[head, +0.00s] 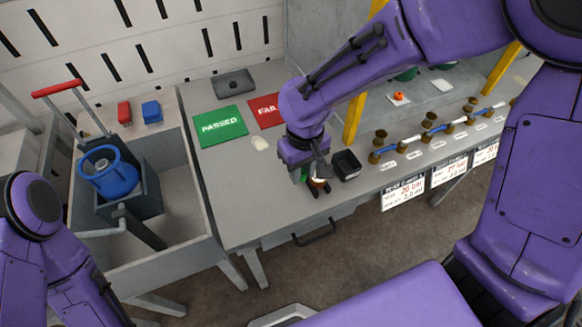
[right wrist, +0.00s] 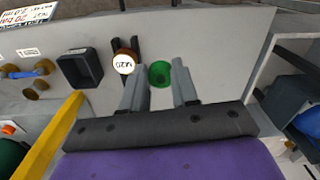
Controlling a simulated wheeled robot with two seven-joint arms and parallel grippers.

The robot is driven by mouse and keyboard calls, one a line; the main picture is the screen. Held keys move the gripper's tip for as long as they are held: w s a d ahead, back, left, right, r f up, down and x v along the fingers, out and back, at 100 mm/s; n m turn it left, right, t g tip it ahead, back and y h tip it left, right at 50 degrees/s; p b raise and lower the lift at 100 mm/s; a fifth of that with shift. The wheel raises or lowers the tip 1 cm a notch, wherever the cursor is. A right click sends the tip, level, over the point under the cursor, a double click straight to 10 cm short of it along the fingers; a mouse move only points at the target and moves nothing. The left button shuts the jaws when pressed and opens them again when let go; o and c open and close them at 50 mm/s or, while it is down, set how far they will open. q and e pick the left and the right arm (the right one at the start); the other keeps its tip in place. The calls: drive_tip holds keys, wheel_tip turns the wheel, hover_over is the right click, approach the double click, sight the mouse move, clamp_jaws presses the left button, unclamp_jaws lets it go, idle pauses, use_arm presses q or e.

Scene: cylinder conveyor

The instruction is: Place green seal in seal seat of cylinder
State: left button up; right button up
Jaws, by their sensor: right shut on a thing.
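The green seal (right wrist: 160,75) is a small round green piece with a dark hollow, seen between the two grey fingers of my right gripper (right wrist: 160,82) in the right wrist view. My right gripper (head: 311,180) is shut on it, low over the front of the grey table; only a sliver of green shows in the head view. The blue cylinder (head: 112,182) with a ring on top stands in a dark holder in the bin at left; part of it also shows in the right wrist view (right wrist: 309,122). Its seal seat cannot be made out. My left gripper is out of view.
A brown piece with a white marked top (right wrist: 124,62) is beside the seal, next to an empty black box (right wrist: 81,69). A green PASSED mat (head: 220,127) and a red FAIL mat (head: 266,111) lie behind. Brown and blue fittings (head: 428,127) line the table's right.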

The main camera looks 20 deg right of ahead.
drive_tip(key=s+a+r+n, duration=0.1)
drive_tip(key=s, duration=0.5)
hover_over(285, 185)
drive_tip(key=shift+n, duration=0.3)
wheel_tip(285, 185, down, 10)
drive_tip(key=shift+s+d+b, duration=0.1)
drive_tip(key=shift+b, duration=0.3)
wheel_tip(285, 185, down, 3)
drive_tip(key=shift+f+p, duration=0.1)
drive_tip(key=shift+p, duration=0.2)
drive_tip(key=o, duration=1)
drive_tip(key=shift+f, duration=0.15)
